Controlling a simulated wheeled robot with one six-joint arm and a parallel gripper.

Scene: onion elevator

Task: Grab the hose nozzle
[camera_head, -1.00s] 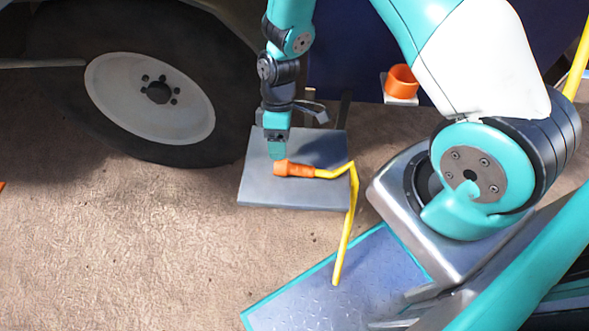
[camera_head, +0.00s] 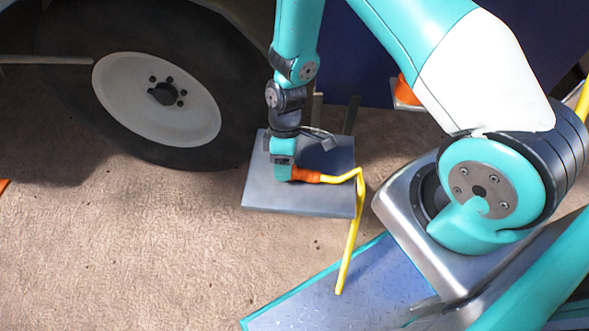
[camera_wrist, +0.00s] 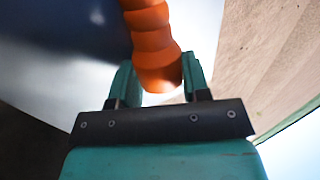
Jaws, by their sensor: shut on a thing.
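The orange hose nozzle (camera_head: 306,175) is at the grey plate, with the yellow hose (camera_head: 342,177) running from its right end. My gripper (camera_head: 284,175) points down over the plate and is shut on the nozzle's left end, hiding that end in the head view. In the wrist view the ribbed orange nozzle (camera_wrist: 152,45) runs between the two teal fingers of my gripper (camera_wrist: 160,80). I cannot tell whether the nozzle still touches the plate.
The grey plate (camera_head: 300,200) is beside a large wheel (camera_head: 165,100) at the left. An orange cup-like holder (camera_head: 405,92) is at the back right, partly behind my arm. Open brown ground (camera_head: 150,240) lies at the front left.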

